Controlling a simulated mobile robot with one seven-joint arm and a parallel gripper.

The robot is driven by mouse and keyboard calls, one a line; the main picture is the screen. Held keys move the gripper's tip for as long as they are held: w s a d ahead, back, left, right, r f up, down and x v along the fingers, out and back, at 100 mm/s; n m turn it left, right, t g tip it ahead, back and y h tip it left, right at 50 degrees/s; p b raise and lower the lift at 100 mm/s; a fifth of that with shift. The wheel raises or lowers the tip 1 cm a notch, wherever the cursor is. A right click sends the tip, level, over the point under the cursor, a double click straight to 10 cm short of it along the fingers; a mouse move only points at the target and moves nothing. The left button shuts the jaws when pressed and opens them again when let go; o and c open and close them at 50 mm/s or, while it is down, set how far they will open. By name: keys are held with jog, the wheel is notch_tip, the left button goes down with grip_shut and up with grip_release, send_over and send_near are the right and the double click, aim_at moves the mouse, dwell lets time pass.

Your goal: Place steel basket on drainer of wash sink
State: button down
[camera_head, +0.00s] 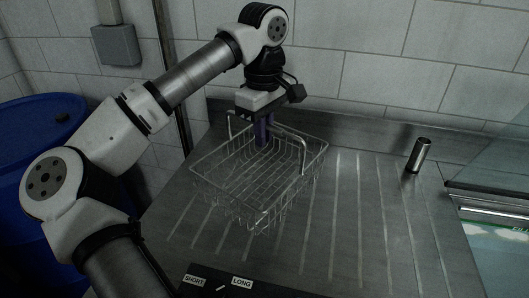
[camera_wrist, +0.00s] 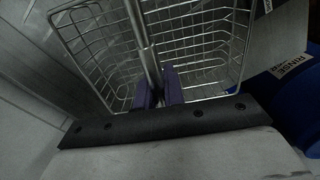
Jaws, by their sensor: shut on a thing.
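The steel basket (camera_head: 252,196) is an open wire basket with a raised handle. It is over the left part of the ridged metal drainer (camera_head: 370,228) in the head view. I cannot tell whether its bottom touches the surface. My gripper (camera_head: 263,135) points down at the basket's far side, its purple fingers shut on the handle. In the wrist view the basket (camera_wrist: 205,48) fills the upper middle, and the handle bar runs between the fingers of my gripper (camera_wrist: 158,92). The part of the handle between the fingers is hidden.
A short metal cylinder (camera_head: 417,155) stands on the drainer to the right. A tiled wall and a metal backsplash (camera_head: 350,130) bound the back. A blue barrel (camera_head: 40,125) is at the left. Labels reading SHORT and LONG are on a dark panel (camera_head: 225,283) at the front.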

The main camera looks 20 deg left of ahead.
jog(key=shift+f+p, duration=0.45)
jog(key=shift+f, duration=2.6)
jog(key=c, duration=1.5)
grip_release()
notch_tip(320, 180, up, 12)
jog(key=shift+r+b, duration=0.1)
jog(key=shift+b, duration=0.75)
